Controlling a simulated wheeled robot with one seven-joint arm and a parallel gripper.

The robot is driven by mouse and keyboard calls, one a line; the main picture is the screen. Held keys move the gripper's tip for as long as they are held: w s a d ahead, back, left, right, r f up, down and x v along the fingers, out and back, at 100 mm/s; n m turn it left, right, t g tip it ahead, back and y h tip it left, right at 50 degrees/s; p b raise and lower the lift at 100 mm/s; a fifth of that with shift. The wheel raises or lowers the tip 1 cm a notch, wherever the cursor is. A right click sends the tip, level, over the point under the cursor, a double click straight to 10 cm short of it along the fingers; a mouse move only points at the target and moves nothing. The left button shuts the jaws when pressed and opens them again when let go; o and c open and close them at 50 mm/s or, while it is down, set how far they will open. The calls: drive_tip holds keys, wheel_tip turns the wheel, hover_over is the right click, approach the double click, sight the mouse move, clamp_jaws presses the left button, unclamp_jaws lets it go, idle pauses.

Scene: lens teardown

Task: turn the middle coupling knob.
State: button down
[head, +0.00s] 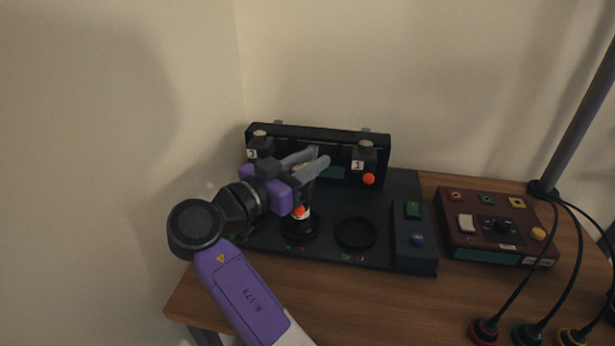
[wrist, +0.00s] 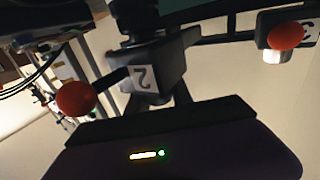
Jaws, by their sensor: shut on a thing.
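The middle coupling knob shows in the wrist view as a dark block marked 2 (wrist: 145,80), close in front of my gripper. In the head view my gripper (head: 312,163) is at the middle of the black rig, its grey fingers pointing right, and it hides most of this knob. My gripper is shut on the middle coupling knob; the exact contact is hard to see. An orange ball (wrist: 76,98) shows left of the block in the wrist view. In the head view an orange ball (head: 299,211) shows below my gripper, above a dark round base (head: 299,229).
Coupling 3 (head: 259,146) and coupling 1 (head: 365,159) stand on either side, with an orange ball (head: 369,179) at 1. An empty black ring (head: 355,234) lies on the rig's base. A maroon control box (head: 480,240), cables and a grey post (head: 577,110) are at right.

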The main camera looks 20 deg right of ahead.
sight(293, 171)
drive_tip(key=shift+s+m+g+h+b, duration=0.15)
drive_tip(key=shift+m+g+h+b, duration=0.15)
drive_tip(key=shift+m+g+b, duration=0.45)
drive_tip(key=shift+r+g, duration=0.1)
drive_tip(key=shift+g, duration=0.15)
drive_tip(key=c, duration=1.1)
unclamp_jaws()
drive_tip(key=shift+v, duration=3.9)
